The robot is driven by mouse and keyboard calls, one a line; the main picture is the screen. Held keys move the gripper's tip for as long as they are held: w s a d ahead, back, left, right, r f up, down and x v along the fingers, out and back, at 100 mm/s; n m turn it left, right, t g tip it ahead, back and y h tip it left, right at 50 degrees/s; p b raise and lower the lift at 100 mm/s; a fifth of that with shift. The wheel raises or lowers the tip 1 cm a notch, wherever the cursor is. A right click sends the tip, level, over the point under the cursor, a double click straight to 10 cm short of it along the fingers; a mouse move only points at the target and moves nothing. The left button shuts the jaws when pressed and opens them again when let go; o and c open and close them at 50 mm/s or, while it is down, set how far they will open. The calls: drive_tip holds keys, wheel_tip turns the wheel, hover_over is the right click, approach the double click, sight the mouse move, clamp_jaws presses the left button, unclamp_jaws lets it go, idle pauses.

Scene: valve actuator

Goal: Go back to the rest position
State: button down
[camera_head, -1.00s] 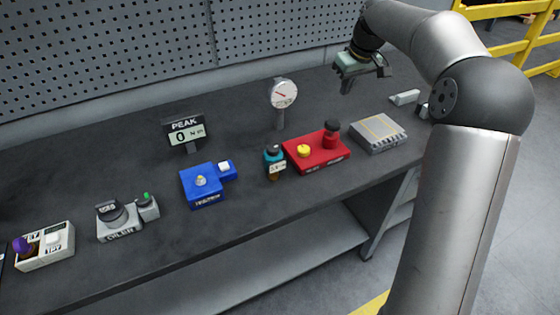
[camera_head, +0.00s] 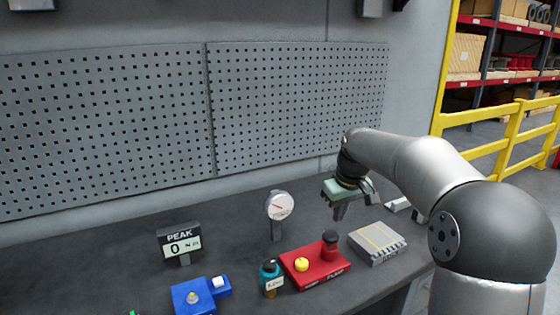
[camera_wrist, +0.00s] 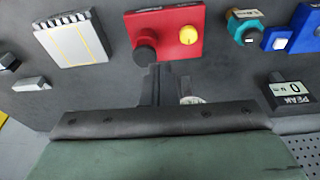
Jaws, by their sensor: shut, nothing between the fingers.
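My gripper (camera_head: 340,211) hangs pointing down over the back right part of the bench, in free air above the surface. Its fingers are shut and empty. In the wrist view, the gripper fingers (camera_wrist: 153,82) also show, together, in front of the dark gauge post area, near the red block (camera_wrist: 165,35).
A pegboard (camera_head: 290,110) is behind. A yellow railing (camera_head: 500,115) and shelves are at the right. The space around my gripper is clear.

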drive_tip(key=s+f+m+g, duration=0.1)
drive_tip(key=s+f, duration=0.4)
drive_tip(key=s, duration=1.2)
drive_tip(key=s+f+m, duration=0.3)
drive_tip(key=s+f, duration=0.2)
drive_tip(key=s, duration=1.3)
drive_tip(key=shift+f+m+g+h, duration=0.15)
drive_tip(key=shift+m+g+h, duration=0.25)
